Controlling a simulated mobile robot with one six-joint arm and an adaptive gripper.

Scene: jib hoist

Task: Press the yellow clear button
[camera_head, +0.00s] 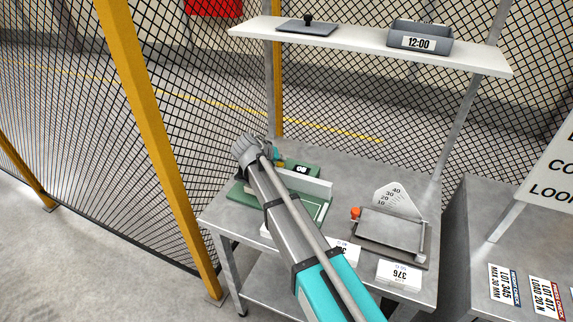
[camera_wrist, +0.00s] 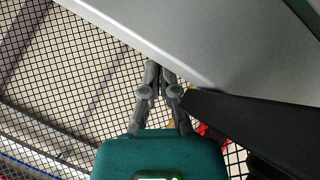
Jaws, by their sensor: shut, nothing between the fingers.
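I cannot make out a yellow clear button in either view. A green device with a small dark display (camera_head: 301,169) stands on the grey bench (camera_head: 345,172), partly behind my arm. Its front and left side are partly hidden. My gripper (camera_wrist: 159,68) is shut and empty in the wrist view, with its fingertips close to the edge of a broad grey surface (camera_wrist: 225,45). I cannot tell whether they touch it. In the head view my gripper (camera_head: 276,153) is small and mostly hidden by my wrist, near the green device's back left.
A gauge (camera_head: 390,226) with a scale and an orange knob stands right of my arm. White label cards (camera_head: 398,274) lie at the bench front. Mesh fencing (camera_head: 190,90) and a yellow post (camera_head: 150,130) stand at left.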

